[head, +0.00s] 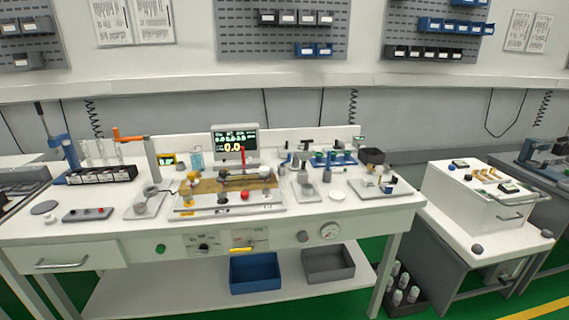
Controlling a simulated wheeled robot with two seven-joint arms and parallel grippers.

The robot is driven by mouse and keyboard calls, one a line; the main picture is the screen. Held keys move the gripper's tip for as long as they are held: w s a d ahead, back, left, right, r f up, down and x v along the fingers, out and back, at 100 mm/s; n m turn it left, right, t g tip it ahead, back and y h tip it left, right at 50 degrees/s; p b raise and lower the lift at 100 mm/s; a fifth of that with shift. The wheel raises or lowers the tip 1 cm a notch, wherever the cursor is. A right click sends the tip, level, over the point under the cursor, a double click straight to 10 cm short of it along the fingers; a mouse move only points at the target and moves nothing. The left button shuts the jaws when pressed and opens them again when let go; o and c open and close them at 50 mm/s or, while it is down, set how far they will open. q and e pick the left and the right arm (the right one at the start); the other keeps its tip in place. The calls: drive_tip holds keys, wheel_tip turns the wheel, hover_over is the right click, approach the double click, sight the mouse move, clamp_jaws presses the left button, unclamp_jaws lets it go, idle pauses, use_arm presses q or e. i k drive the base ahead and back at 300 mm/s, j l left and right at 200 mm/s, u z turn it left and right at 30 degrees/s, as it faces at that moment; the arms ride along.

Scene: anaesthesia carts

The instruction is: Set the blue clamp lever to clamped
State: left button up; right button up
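Neither of my grippers is in view. Several blue parts show on the white workbench (318,213), and I cannot tell surely which one is the blue clamp lever. A blue upright device (58,150) with a dark handle leaning up and left stands at the bench's left end. A blue fixture (335,159) with small posts sits at the back right of the bench. A small grey fixture (370,187) with a blue part (390,179) stands near the right end. The parts are too small to tell any lever's clamped or unclamped position.
A red upright lever (242,156) stands by the display (234,141) mid-bench. An orange-handled post (150,158) stands to its left. Below are a drawer (68,258), a blue bin (255,272) and a grey bin (328,263). A white cart (470,200) stands at right.

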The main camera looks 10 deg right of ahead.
sight(281, 167)
drive_tip(key=i+l+u, duration=0.75)
drive_tip(key=i+l, duration=0.2)
drive_tip(key=l, duration=0.2)
